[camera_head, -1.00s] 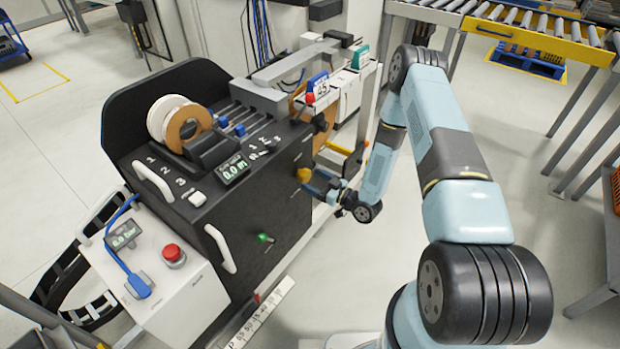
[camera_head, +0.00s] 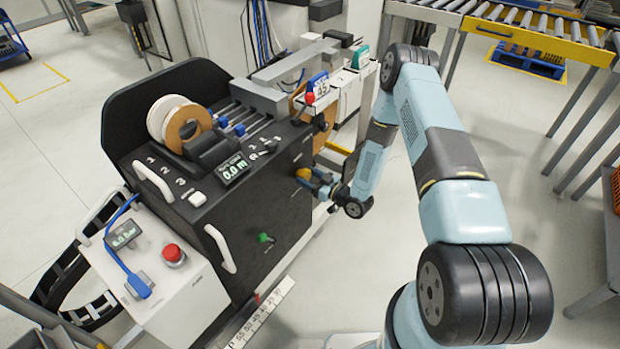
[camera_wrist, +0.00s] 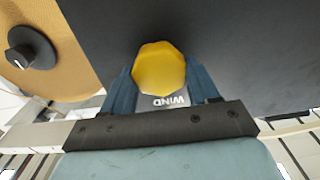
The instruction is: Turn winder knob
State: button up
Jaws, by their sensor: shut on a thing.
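The yellow winder knob (camera_head: 303,173) sits on the dark side face of the black machine. In the wrist view the knob (camera_wrist: 160,68) shows its faceted front, with the label WIND upside down beside it. My gripper (camera_wrist: 158,82) has its two blue fingers on opposite sides of the knob, shut on it. In the head view my gripper (camera_head: 316,183) reaches the knob from the right, and its fingertips are partly hidden by their small size.
A black knob (camera_wrist: 31,48) on a tan panel lies left in the wrist view. A display (camera_head: 233,169) on top reads 0.0 m. Free floor lies right of the machine.

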jog(key=shift+c, duration=1.4)
jog(key=shift+d, duration=0.2)
jog(key=shift+c, duration=0.3)
jog(key=shift+a, duration=0.15)
jog(key=shift+s+a+n, duration=0.1)
jog(key=shift+a+n, duration=0.05)
jog(key=shift+n, duration=1.55)
jog(key=shift+s+a+n, duration=0.1)
jog(key=shift+n, duration=1.6)
jog(key=o, duration=1)
jog(key=shift+d, duration=0.1)
